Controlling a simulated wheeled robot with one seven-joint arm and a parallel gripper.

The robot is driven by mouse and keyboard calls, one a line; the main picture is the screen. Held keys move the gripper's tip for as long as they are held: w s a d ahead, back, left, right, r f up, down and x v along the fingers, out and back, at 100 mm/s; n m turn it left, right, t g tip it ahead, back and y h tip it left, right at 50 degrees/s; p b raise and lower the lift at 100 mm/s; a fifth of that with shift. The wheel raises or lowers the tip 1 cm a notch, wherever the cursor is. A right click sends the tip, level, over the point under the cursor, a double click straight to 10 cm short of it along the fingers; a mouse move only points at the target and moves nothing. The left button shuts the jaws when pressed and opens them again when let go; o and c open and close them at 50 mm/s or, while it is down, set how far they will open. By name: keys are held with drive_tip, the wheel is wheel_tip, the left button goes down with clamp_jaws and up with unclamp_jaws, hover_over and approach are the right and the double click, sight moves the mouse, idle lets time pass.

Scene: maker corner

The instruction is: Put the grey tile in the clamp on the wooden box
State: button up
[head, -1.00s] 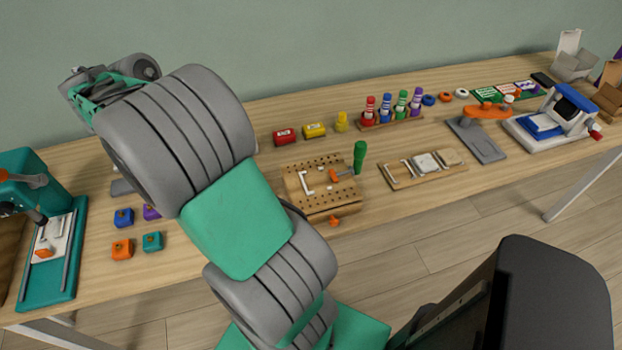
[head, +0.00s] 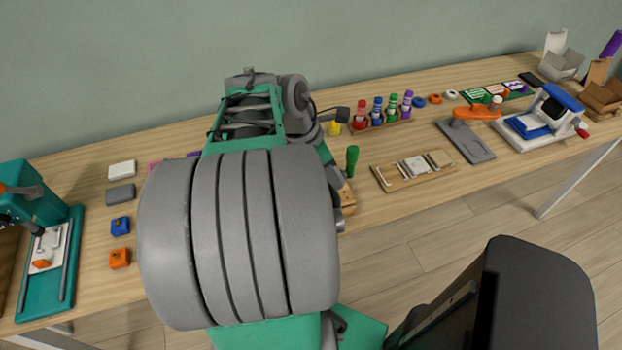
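A flat grey piece (head: 121,194), which looks like the grey tile, lies on the left part of the bench below a white one. The wooden box (head: 348,197) is mostly hidden behind my arm; only its right edge shows. Its clamp is hidden. My raised arm fills the middle of the head view, with its wrist above and to the left of the box. My gripper's fingers are hidden behind the arm, so I cannot see whether they hold anything.
A green-handled tool (head: 352,161) stands beside the box. A wooden tray (head: 413,172) and a rack of coloured bottles (head: 381,121) lie to the right. Blue (head: 120,225) and orange (head: 119,258) blocks and a teal press (head: 48,264) are left.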

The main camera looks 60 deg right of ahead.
drive_tip(key=w+d+f, duration=0.1)
drive_tip(key=w+f, duration=0.1)
drive_tip(key=w+d+f, duration=0.1)
drive_tip(key=w+f, duration=0.1)
drive_tip(key=w+d+f, duration=0.1)
drive_tip(key=f, duration=0.1)
drive_tip(key=shift+w+d+f, duration=0.25)
drive_tip(key=shift+w+d, duration=0.05)
drive_tip(key=shift+w, duration=0.1)
drive_tip(key=f, duration=0.3)
drive_tip(key=shift+w+d+f+b, duration=0.1)
drive_tip(key=shift+w+f+b, duration=0.1)
drive_tip(key=shift+f+b, duration=0.1)
drive_tip(key=shift+r, duration=0.1)
